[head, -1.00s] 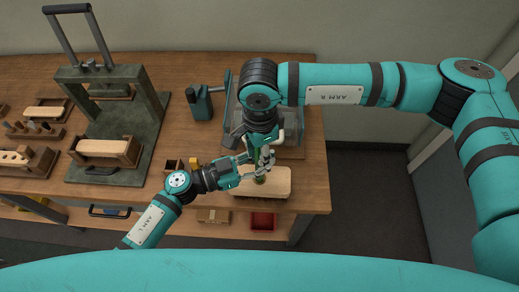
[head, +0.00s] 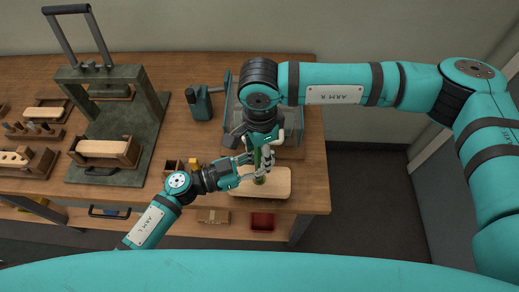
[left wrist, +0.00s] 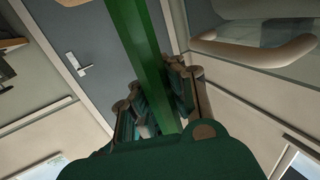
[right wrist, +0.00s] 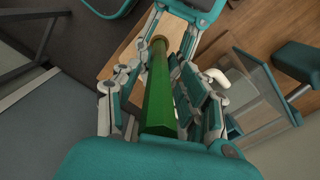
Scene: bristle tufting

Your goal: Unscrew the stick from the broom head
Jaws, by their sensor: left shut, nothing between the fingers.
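The green stick (head: 258,160) stands roughly upright on the broom head (head: 279,184), a pale wooden block at the table's front right. My right gripper (head: 266,158) is above the block. In the right wrist view its fingers lie on either side of the green stick (right wrist: 160,90), apart from it and open. My left gripper (head: 243,172) is beside the stick, low and to its left. It is shut, with nothing held. In the left wrist view the stick (left wrist: 140,45) crosses in front of its fingers. The stick's joint with the block is partly hidden.
A dark press (head: 110,110) with a raised handle stands on the left of the table. A grey-teal device (head: 202,103) and a clear-walled tray (head: 293,140) are behind the grippers. Small boxes (head: 175,167) sit left of my left gripper.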

